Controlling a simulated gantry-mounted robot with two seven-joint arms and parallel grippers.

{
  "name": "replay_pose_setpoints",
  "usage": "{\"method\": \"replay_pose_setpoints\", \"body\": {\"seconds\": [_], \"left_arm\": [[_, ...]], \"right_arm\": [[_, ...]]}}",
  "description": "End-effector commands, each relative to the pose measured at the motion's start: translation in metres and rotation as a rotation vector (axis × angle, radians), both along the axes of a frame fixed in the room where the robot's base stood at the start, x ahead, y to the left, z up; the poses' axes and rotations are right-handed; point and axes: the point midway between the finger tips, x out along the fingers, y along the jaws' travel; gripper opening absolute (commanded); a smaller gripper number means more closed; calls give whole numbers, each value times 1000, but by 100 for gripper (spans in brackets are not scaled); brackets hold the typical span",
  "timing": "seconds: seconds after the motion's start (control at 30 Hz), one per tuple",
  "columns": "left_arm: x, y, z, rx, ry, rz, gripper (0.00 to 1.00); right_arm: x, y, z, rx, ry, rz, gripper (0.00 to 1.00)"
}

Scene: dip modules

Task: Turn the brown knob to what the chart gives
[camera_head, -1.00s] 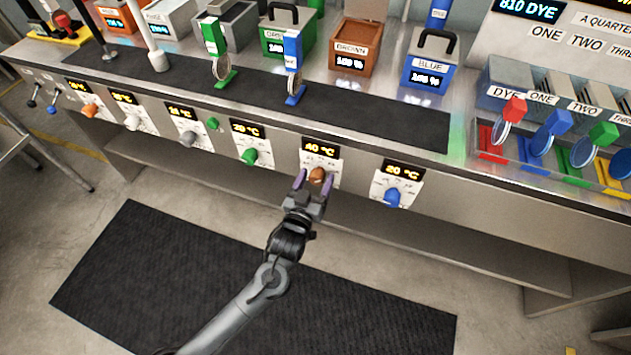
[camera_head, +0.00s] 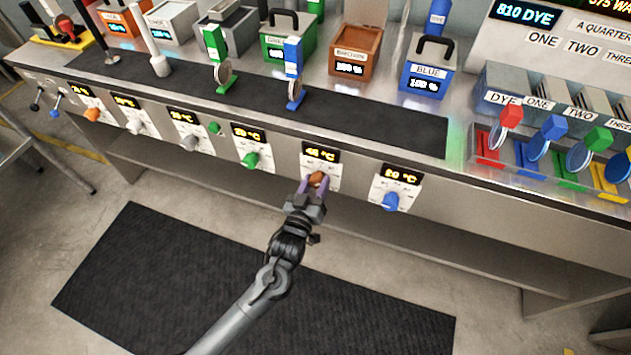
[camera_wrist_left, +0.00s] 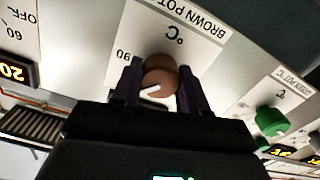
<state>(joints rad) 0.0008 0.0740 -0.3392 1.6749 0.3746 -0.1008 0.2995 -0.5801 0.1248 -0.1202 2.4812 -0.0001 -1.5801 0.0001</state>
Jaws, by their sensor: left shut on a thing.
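The brown knob (camera_head: 316,179) sits on a white dial plate on the counter's front panel. In the left wrist view the brown knob (camera_wrist_left: 160,78) has a white pointer mark, and its plate (camera_wrist_left: 185,25) reads "BROWN POT". My left gripper (camera_head: 314,187) is shut on the knob, with a purple finger on each side; the fingers also show in the left wrist view (camera_wrist_left: 158,85). The display (camera_head: 320,152) above the knob is lit and reads in °C; its digits are blurred, seemingly in the forties. No temperature chart is readable. My right gripper is not seen.
A green knob (camera_head: 250,160) is left of the brown one and a blue knob (camera_head: 390,201) right of it. The brown pot (camera_head: 354,52) and blue pot (camera_head: 427,78) stand on the counter. Open floor and a dark mat (camera_head: 150,270) lie in front.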

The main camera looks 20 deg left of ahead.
Motion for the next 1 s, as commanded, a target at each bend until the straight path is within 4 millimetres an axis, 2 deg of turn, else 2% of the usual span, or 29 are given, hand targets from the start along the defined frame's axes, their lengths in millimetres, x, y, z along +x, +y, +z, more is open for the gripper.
{"method": "replay_pose_setpoints", "body": {"seconds": [0.2,0.23,0.37,0.77,1.0], "left_arm": [[0,-1,-1,1,1,-1,13],[0,-1,-1,1,1,-1,48],[0,-1,-1,1,1,-1,68],[-5,-1,0,1,1,-1,69],[-37,-2,1,1,4,-1,69]], "right_arm": [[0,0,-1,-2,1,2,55],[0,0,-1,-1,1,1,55],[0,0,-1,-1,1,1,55],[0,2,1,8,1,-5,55],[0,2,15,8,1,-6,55]]}}
